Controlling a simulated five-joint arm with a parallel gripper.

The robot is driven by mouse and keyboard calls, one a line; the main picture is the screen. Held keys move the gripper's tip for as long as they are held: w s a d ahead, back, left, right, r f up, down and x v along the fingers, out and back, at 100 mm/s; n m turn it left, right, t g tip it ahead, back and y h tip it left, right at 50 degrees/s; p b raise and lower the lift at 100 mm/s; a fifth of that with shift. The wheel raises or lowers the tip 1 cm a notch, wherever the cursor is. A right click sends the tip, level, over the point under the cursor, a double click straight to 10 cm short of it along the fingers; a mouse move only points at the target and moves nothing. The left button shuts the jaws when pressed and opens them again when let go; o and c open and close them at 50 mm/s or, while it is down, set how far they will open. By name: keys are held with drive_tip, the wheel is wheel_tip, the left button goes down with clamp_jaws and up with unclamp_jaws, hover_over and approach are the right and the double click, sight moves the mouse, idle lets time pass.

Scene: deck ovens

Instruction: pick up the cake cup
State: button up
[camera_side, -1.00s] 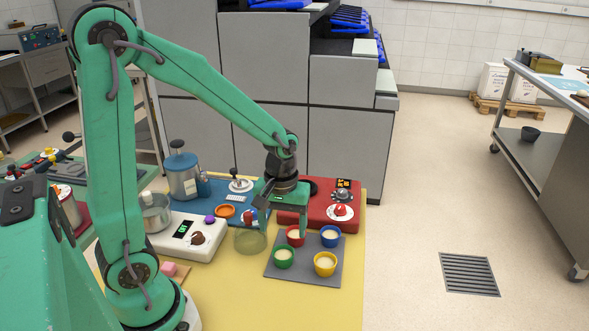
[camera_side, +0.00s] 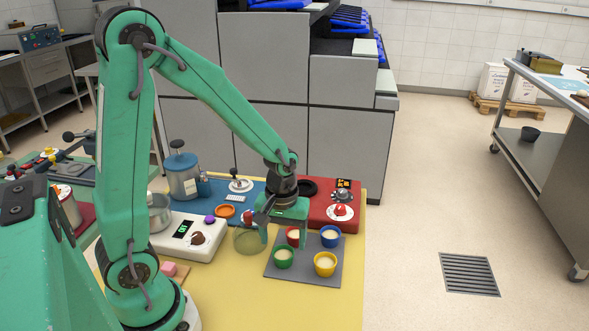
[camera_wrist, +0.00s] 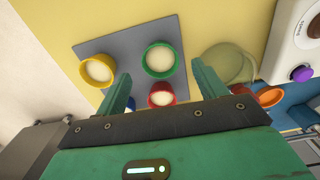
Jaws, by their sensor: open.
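Small cups with pale filling stand on a grey tray (camera_side: 303,263): a red cup (camera_side: 293,236), a blue cup (camera_side: 330,237), a green cup (camera_side: 283,257) and a yellow cup (camera_side: 325,264). My gripper (camera_side: 284,245) is open, pointing down over the tray's left back part by the red cup. In the wrist view the red cup (camera_wrist: 160,95) shows between my fingers (camera_wrist: 160,75), with the green cup (camera_wrist: 160,60) just beyond the fingertips. The yellow cup (camera_wrist: 98,70) is left of them. The blue cup is mostly hidden behind one finger there. I cannot tell whether a finger touches a cup.
A translucent bowl (camera_side: 250,240) stands close left of my gripper. A white device (camera_side: 180,241) with a dial and display is further left. A red device (camera_side: 320,215) stands behind the tray. The yellow mat (camera_side: 260,305) is clear in front.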

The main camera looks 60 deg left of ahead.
sight(283, 249)
drive_tip(key=shift+f, duration=2)
drive_tip(key=c, duration=1.1)
